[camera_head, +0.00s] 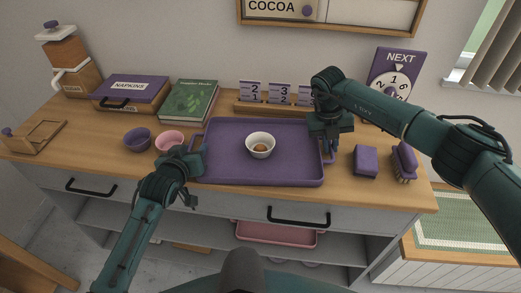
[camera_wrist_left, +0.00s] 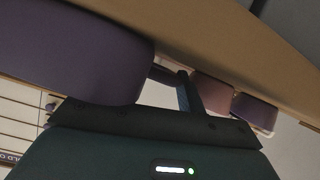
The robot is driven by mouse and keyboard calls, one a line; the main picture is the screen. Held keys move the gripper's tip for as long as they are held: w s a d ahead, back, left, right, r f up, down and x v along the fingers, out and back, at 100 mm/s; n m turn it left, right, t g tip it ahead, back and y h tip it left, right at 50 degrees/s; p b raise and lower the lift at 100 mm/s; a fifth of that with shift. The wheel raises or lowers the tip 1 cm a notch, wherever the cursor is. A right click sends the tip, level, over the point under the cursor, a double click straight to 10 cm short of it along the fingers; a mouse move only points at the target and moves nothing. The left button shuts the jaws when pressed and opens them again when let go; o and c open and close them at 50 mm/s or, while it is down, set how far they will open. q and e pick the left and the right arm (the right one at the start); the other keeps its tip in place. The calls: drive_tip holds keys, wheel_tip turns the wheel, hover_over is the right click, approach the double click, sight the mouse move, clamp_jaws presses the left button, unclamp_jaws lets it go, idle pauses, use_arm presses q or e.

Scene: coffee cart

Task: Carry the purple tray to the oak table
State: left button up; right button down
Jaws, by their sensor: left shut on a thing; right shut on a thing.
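The purple tray (camera_head: 225,165) lies on the wooden top of a grey counter (camera_head: 110,165). A white bowl (camera_head: 260,139) with something brown in it stands near the tray's middle. My left gripper (camera_head: 195,163) is shut on the tray's left handle. The left wrist view shows the tray's purple side (camera_wrist_left: 75,50) close up. My right gripper (camera_head: 330,147) is shut on the tray's right handle. Both sets of fingertips are partly hidden. I cannot tell which surface is the oak table; a wooden edge (camera_head: 30,265) shows at the lower left.
A purple bowl (camera_head: 137,139) and a pink bowl (camera_head: 170,140) stand left of the tray. A purple block (camera_head: 365,161) and a brush (camera_head: 404,162) stand right of it. A green book (camera_head: 188,101), a napkin box (camera_head: 130,92) and number cards (camera_head: 280,94) are behind.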

drive_tip(key=shift+r, duration=0.1)
